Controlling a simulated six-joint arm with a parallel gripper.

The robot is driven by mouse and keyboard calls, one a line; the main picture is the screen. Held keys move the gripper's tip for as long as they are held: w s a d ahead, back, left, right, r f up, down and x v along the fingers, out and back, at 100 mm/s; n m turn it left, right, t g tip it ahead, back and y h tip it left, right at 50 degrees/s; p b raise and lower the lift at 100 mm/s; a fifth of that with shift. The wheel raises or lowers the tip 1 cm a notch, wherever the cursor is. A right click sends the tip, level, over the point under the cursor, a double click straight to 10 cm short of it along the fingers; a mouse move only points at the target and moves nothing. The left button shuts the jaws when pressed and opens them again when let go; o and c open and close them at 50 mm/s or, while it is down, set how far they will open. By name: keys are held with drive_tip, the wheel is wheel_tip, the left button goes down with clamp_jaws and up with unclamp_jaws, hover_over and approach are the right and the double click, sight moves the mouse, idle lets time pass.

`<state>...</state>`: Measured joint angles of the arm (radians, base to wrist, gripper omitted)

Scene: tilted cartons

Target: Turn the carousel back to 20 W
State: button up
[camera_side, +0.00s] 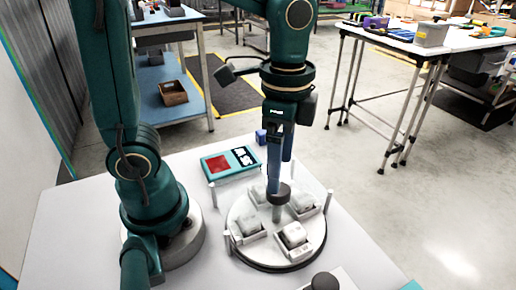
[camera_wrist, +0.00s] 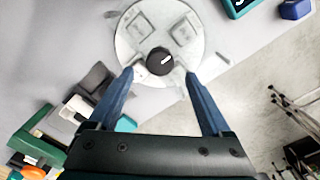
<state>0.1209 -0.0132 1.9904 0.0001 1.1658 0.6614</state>
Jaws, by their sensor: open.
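The carousel (camera_side: 262,258) is a round white turntable on the pale table, also in the wrist view (camera_wrist: 128,45). Several white cartons, one of them at the front right (camera_side: 292,235), sit in shallow holders on it. A dark round knob (camera_side: 284,188) stands on a post at its middle; in the wrist view the knob (camera_wrist: 160,61) carries a white mark. My gripper (camera_side: 275,185) points down at the knob. In the wrist view my gripper (camera_wrist: 159,75) is open, with one blue finger on each side of the knob. I cannot tell whether either finger touches it.
A teal panel (camera_side: 230,162) with a red area and a black display stands behind the carousel; its writing is unreadable. A small blue block (camera_side: 261,137) is beyond it. Thin white posts (camera_side: 327,202) stand around the disc. A dark round object (camera_side: 325,282) is at the front edge.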

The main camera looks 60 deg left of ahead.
drive_tip(key=shift+f, duration=2.35)
clamp_jaws()
